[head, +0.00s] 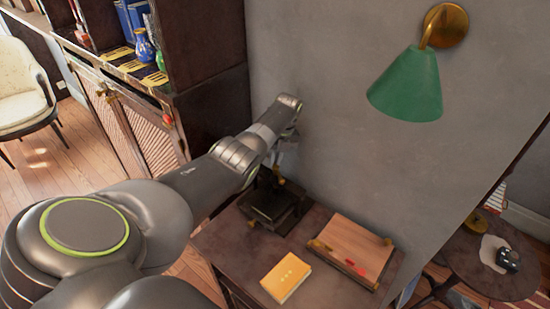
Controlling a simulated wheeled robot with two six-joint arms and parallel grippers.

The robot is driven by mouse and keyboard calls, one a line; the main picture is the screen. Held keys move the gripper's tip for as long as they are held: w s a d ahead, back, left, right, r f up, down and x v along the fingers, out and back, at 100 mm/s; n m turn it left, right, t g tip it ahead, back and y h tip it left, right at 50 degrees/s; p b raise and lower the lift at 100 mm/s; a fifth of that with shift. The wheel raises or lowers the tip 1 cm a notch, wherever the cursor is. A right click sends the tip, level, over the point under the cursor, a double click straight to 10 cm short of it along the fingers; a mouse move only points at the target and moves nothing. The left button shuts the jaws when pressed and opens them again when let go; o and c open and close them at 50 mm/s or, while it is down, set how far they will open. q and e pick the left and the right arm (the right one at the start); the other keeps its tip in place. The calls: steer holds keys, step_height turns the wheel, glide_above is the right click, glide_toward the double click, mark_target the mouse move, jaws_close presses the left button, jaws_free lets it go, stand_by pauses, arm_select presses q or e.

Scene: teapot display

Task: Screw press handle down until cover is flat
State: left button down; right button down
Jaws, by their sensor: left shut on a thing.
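The dark press (290,221) stands on the small wooden table against the grey wall. A dark, flat cover (268,205) lies in the press, under its screw; I cannot tell from here whether it lies fully flat. My left arm reaches in from the left, and its gripper (279,172) points down at the top of the press. It is shut on the press handle, which is mostly hidden by the gripper and wrist. My right gripper is not in view.
A yellow book (286,277) and a wooden board (352,252) with brass-coloured corners lie on the table (230,245), right of the press. A green wall lamp (408,88) hangs above. A shelf cabinet (210,85) stands left, a round side table (495,265) at right.

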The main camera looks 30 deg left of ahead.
arm_select(q)
steer(key=c, duration=1.5)
jaws_free()
steer(key=shift+d, duration=0.1)
step_height(320, 180, up, 12)
steer(key=w+d+b, duration=0.1)
steer(key=w+b, duration=0.1)
steer(key=shift+d+b, duration=0.2)
steer(key=shift+b, duration=0.2)
steer(key=shift+s+f, duration=0.1)
steer(key=shift+f, duration=0.05)
